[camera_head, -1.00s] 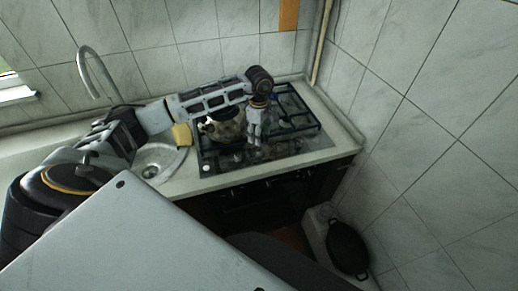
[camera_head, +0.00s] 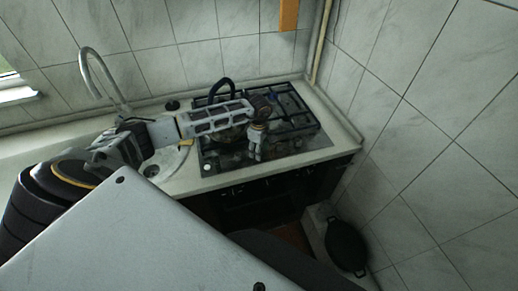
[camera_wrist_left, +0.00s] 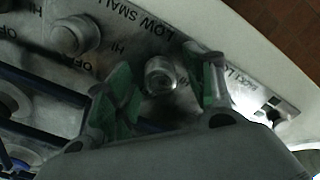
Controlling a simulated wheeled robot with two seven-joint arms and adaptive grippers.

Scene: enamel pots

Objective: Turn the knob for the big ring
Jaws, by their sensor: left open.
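My left gripper (camera_head: 255,157) hangs over the front part of the hob, pointing down. In the left wrist view my left gripper (camera_wrist_left: 163,88) is open, with green pads on its two fingers. A round metallic knob (camera_wrist_left: 160,75) lies between the open fingers, with a visible gap on either side. A second knob (camera_wrist_left: 75,36) lies at the upper left, outside the fingers. Printed words such as "LOW", "SMALL", "HI" and "OFF" show on the panel, partly cut off. The head view does not show the knobs clearly. My right gripper is not in view.
The black hob (camera_head: 305,143) is set in a pale counter (camera_head: 190,180). A pot with a black handle (camera_head: 222,84) stands behind my left forearm, mostly hidden. A sink with a tall tap (camera_head: 90,65) is at left. A black pan (camera_head: 346,246) is low at right.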

